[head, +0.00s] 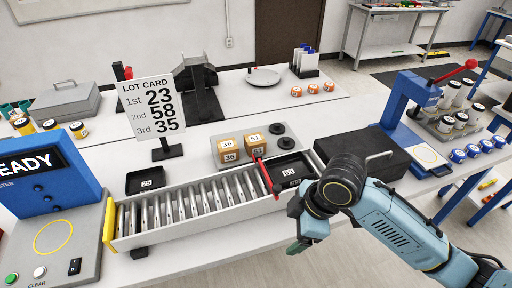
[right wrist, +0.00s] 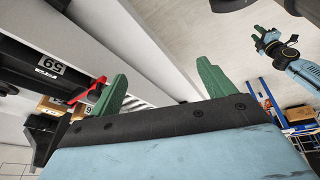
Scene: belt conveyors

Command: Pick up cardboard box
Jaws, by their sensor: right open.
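Two small cardboard boxes, one labelled 36 (head: 229,150) and one labelled 51 (head: 254,144), stand side by side on a grey plate behind the roller conveyor (head: 190,208). Parts of brown boxes (right wrist: 52,106) also show at the left of the right wrist view, partly hidden. My right gripper (head: 300,240) hangs in front of the conveyor's right end, apart from the boxes. Its green fingers (right wrist: 163,88) are spread and empty. In the right wrist view, another green-tipped gripper (right wrist: 265,40), apparently my left, is far off at the top right; its opening is unclear.
A red bar (head: 265,176) stands across the conveyor near the boxes. A lot card (head: 154,106) stands at the back left, and a black block (head: 358,152) at the right. Floor is free in front.

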